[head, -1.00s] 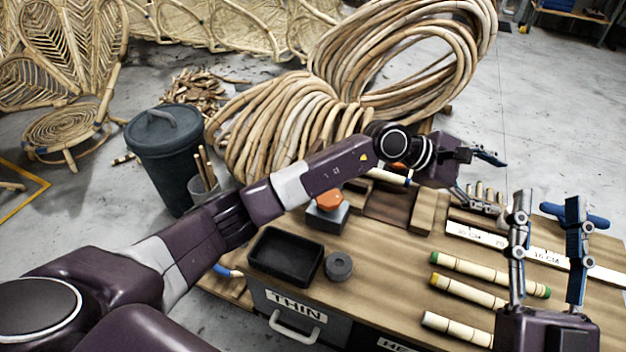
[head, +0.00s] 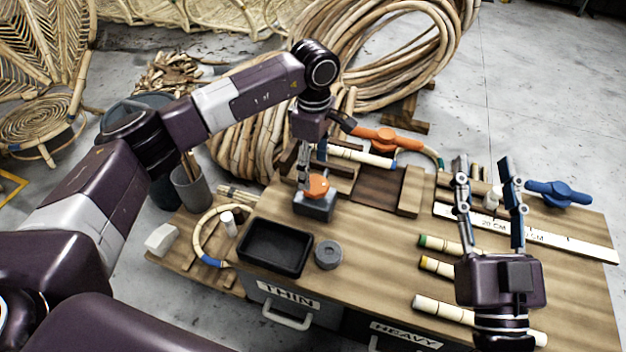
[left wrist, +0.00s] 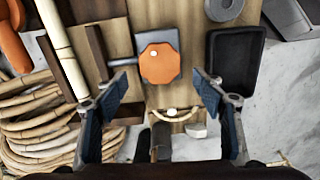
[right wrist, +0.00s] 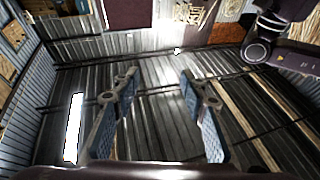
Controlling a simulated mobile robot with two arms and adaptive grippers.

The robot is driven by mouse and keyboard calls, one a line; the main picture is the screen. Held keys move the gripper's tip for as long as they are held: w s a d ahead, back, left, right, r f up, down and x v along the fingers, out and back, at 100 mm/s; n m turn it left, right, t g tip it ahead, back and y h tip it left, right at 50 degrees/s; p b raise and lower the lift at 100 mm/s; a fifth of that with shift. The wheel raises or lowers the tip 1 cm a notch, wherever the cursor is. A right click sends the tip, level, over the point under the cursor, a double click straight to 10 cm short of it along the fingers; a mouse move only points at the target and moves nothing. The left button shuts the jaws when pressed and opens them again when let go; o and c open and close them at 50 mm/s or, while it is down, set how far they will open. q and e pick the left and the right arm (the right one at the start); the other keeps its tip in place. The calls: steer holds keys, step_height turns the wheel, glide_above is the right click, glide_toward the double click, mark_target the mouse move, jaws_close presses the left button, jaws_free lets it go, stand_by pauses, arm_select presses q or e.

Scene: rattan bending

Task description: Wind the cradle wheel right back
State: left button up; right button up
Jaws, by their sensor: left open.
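An orange eight-sided wheel (head: 317,186) with a pale dot sits on a dark grey block (head: 315,205) on the bench; I take it for the cradle wheel. In the left wrist view the wheel (left wrist: 160,63) lies just beyond and between the fingertips. My left gripper (head: 322,150) is open and points down above the wheel; I see no contact. My left gripper (left wrist: 161,76) holds nothing in its own view. My right gripper (head: 484,168) is open, empty and raised over the bench's right part. It also shows open in the right wrist view (right wrist: 158,78).
An orange two-armed handle (head: 385,138) and a pale rattan pole lie behind the wheel. A black tray (head: 275,248) and a grey ring (head: 328,254) stand in front. A blue handle (head: 558,193), a ruler (head: 580,243) and several rattan pieces are on the right.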

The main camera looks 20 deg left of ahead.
mark_target(314, 184)
arm_select(q)
step_height(314, 184, down, 4)
steer(key=shift+b, duration=0.45)
steer(key=shift+f, duration=0.4)
arm_select(e)
steer(key=s+r+t+y, duration=0.1)
steer(key=s+r+t, duration=0.2)
steer(key=r, duration=0.3)
steer(key=shift+s+d+t, duration=0.15)
steer(key=shift+s+t, duration=0.15)
steer(key=shift+s, duration=0.05)
arm_select(q)
steer(key=shift+c, duration=0.4)
steer(key=c, duration=1.1)
arm_select(e)
steer(key=shift+w+f, duration=0.1)
steer(key=shift+w, duration=0.05)
